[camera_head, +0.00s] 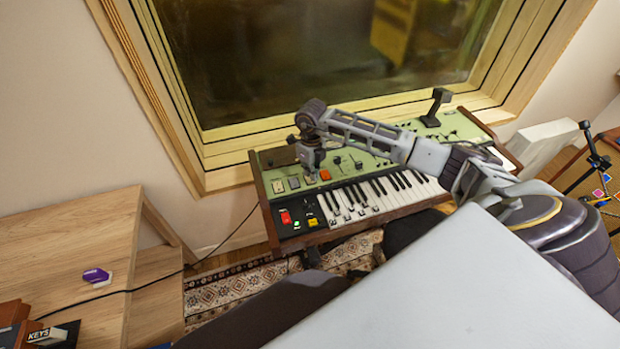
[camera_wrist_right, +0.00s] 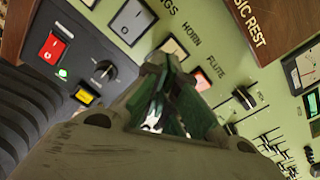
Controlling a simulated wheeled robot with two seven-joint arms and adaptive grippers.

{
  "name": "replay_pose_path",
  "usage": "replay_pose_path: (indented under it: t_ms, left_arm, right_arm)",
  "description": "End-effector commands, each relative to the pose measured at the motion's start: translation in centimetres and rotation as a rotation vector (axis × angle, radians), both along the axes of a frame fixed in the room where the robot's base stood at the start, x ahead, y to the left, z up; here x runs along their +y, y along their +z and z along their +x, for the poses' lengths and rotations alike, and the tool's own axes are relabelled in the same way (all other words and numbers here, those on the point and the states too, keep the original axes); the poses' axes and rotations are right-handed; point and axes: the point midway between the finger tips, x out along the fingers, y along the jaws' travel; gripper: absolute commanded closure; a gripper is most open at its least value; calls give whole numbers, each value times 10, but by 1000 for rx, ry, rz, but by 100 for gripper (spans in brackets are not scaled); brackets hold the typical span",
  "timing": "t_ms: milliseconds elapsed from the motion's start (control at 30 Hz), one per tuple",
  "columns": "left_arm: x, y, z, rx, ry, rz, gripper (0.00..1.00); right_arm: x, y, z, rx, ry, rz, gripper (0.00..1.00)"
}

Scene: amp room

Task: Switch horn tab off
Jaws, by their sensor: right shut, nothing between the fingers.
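The green-panelled keyboard organ (camera_head: 350,165) stands below the window. The horn tab (camera_wrist_right: 174,49) is pale and sits under the label HORN in the right wrist view, partly hidden by my fingers. The red-orange flute tab (camera_wrist_right: 201,80) is beside it, also partly covered. In the head view, my right gripper (camera_head: 312,172) is above the tab row. My left gripper is not in view.
A red switch (camera_wrist_right: 52,48), a black knob (camera_wrist_right: 101,72) and a yellow button (camera_wrist_right: 88,94) lie left of my fingers. Sliders (camera_wrist_right: 270,140) lie to the right. White and black keys (camera_head: 370,198) run along the front. A wooden desk (camera_head: 70,240) is at the left.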

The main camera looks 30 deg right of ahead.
Motion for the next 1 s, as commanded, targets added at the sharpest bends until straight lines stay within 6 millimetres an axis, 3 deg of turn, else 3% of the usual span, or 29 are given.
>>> replay_pose_path:
  t_ms: [167, 300, 1000]
  left_arm:
    - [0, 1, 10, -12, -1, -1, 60]
    - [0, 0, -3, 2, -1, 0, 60]
    - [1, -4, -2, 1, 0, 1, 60]
  right_arm:
    - [0, 0, 0, 0, 0, 0, 100]
    - [0, 0, 0, 0, 0, 0, 100]
    - [0, -6, 0, 0, 0, 0, 100]
